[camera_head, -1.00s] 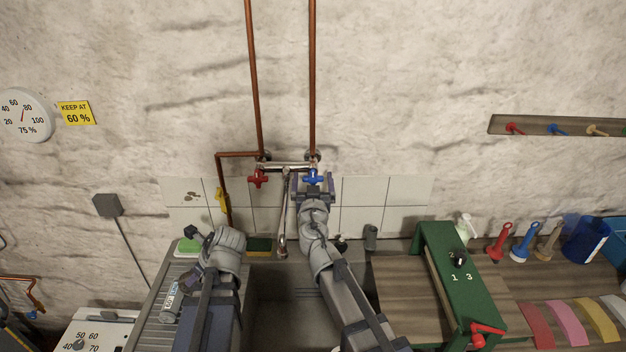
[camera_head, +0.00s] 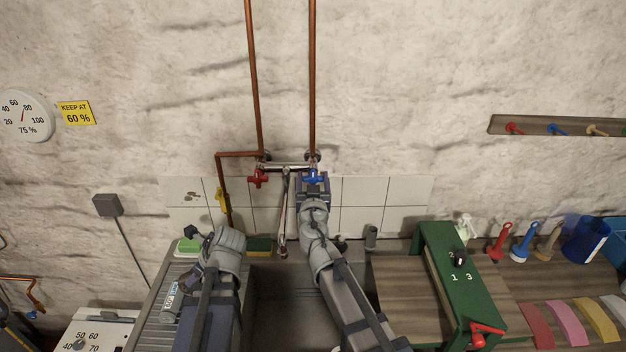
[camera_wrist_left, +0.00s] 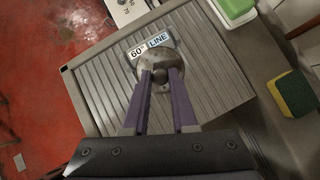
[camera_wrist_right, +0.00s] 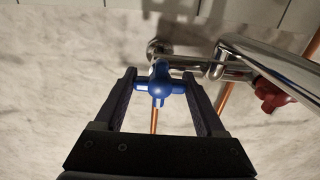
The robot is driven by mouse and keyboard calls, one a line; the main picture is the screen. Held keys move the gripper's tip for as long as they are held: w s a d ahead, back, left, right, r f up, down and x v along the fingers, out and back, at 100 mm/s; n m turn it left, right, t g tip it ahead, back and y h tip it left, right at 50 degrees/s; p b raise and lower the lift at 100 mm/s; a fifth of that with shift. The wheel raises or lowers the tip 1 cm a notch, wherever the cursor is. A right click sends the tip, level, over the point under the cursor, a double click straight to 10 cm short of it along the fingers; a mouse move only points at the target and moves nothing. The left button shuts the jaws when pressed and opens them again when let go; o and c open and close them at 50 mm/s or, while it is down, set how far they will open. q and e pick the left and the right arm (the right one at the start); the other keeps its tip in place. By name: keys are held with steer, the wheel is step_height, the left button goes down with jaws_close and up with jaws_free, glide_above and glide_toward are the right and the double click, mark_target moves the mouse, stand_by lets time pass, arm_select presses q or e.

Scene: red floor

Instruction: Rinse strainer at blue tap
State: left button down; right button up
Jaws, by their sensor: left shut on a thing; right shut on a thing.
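The blue tap (camera_head: 313,176) is on the wall pipework above the sink. My right gripper (camera_head: 313,180) is at it. In the right wrist view the blue cross handle (camera_wrist_right: 160,84) sits between the two fingers, and the right gripper (camera_wrist_right: 160,92) is shut on it. My left gripper (camera_wrist_left: 160,82) is shut on the strainer (camera_wrist_left: 156,66), a round grey metal piece with small holes, over the ribbed draining board (camera_wrist_left: 95,85). In the head view my left gripper (camera_head: 187,275) is left of the sink. The chrome spout (camera_head: 284,215) hangs between the arms; I see no water.
The red tap (camera_head: 257,178) is left of the blue one. The sink (camera_head: 275,305) lies between my forearms. A green soap block (camera_head: 188,245) and a sponge (camera_head: 260,244) lie on the back ledge. A green frame (camera_head: 458,285) stands on the right counter.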

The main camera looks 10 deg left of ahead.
steer(key=shift+n, duration=2.3)
steer(key=o, duration=1.3)
steer(key=s, duration=0.4)
steer(key=s+d, duration=0.1)
steer(key=s, duration=0.3)
steer(key=s+d, duration=0.1)
steer(key=s, duration=0.2)
steer(key=shift+s+d, duration=0.15)
steer(key=shift+s, duration=0.25)
